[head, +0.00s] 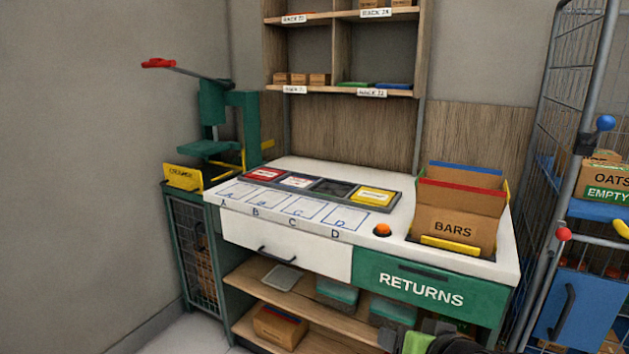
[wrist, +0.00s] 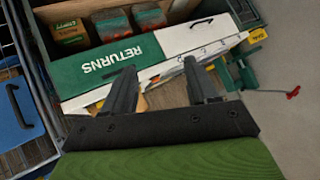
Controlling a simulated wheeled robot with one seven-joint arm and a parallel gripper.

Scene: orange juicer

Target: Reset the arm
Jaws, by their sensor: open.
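My gripper (wrist: 160,68) is open in the wrist view, with two dark fingers apart and nothing between them. In the head view, part of my arm end (head: 418,342) shows at the bottom edge, in front of the bench's lower right; its fingertips are hard to make out there. The green RETURNS drawer front (head: 424,290) is behind it, and it also shows beyond the fingers in the wrist view (wrist: 110,62).
The white bench top (head: 310,238) holds colored trays, an orange button (head: 382,230) and a BARS box (head: 452,228). A green lever press (head: 228,120) stands left. A wire cage cart (head: 555,150) stands right. Shelves with bins lie below the bench. Bare floor (head: 190,335) shows lower left.

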